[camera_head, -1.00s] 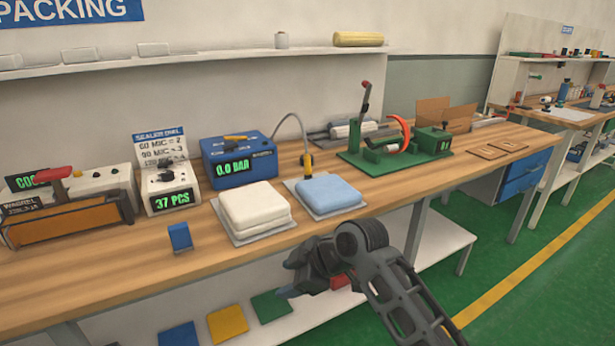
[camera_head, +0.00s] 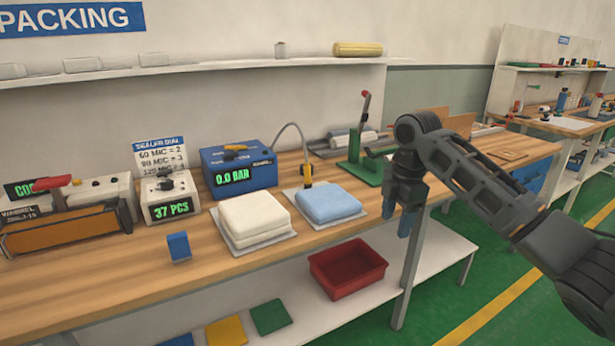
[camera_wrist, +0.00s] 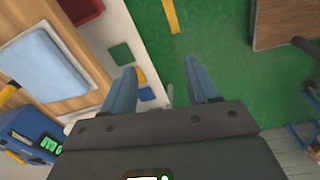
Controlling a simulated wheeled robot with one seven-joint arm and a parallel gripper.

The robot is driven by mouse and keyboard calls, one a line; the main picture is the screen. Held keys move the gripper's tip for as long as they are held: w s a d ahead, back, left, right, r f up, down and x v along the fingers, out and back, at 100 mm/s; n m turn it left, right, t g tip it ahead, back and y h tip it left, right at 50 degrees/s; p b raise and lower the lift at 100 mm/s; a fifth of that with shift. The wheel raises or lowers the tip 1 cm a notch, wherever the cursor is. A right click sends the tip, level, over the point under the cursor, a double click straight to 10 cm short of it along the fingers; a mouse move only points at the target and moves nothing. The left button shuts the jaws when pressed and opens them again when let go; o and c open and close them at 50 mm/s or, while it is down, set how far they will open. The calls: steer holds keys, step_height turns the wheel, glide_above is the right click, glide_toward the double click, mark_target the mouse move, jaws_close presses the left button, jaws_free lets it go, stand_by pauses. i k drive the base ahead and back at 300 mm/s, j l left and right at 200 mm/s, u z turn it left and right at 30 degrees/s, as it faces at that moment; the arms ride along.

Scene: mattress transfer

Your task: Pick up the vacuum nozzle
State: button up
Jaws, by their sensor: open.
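The hose arcs to the blue pump box (camera_head: 238,170) reading 0.0 BAR. In the wrist view a yellow piece that looks like the nozzle (camera_wrist: 8,93) shows at the left edge. My gripper (camera_head: 397,215) points down at the table's front edge, right of the blue mattress and apart from the nozzle. In the wrist view my gripper (camera_wrist: 163,82) is open and empty.
A white mattress (camera_head: 254,215) lies left of the blue one. A green fixture (camera_head: 362,172) stands behind my arm. A small blue block (camera_head: 178,246) sits near the front edge. A red bin (camera_head: 347,272) is on the lower shelf.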

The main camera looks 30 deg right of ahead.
mark_target(308, 179)
steer(key=i+j, duration=0.1)
steer(key=i, duration=1.4)
